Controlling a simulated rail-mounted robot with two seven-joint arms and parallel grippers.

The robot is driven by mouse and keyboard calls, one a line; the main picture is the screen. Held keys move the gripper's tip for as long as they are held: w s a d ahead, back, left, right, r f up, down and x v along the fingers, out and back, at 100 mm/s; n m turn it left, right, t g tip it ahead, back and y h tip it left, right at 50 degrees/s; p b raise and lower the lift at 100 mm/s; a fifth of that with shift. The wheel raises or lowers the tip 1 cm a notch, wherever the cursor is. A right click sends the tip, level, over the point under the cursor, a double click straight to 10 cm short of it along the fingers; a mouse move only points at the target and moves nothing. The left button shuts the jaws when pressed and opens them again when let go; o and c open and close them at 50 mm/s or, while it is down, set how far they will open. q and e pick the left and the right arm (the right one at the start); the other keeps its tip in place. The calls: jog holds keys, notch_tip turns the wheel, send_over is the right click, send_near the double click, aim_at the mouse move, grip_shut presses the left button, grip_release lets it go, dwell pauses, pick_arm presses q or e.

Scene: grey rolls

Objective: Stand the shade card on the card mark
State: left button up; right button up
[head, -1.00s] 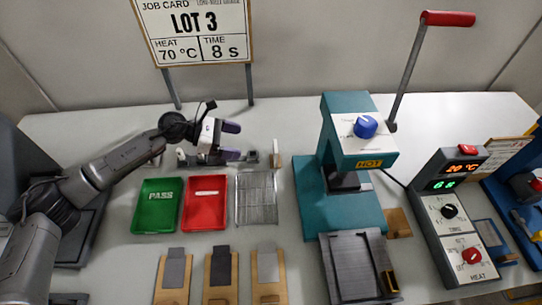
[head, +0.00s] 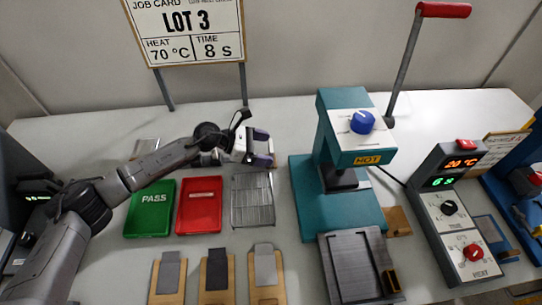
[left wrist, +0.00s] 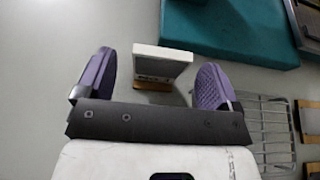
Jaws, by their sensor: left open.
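A pale upright block with a wooden foot, which looks like the shade card (left wrist: 165,60), shows in the left wrist view. It stands ahead of my left gripper (left wrist: 156,78), between the lines of its two purple fingers, and I cannot tell whether either finger touches it. In the head view my left gripper (head: 264,150) is behind the wire rack and largely hides the card. The gripper is open. I cannot make out the card mark. My right gripper is not in view.
In front of the gripper lie a green PASS tray (head: 133,226), a red tray (head: 199,226) and a wire rack (head: 252,222). The teal heat press (head: 302,205) stands to the right, with a control box (head: 424,220) beyond. Wooden boards (head: 214,297) with grey strips lie in front.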

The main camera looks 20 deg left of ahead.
pick_arm(q)
jog(key=x, duration=0.2)
jog(key=shift+w+d+f, duration=0.1)
jog(key=shift+w+d, duration=0.05)
jog(key=shift+d, duration=0.15)
jog(key=shift+a, duration=0.1)
jog(key=c, duration=1.1)
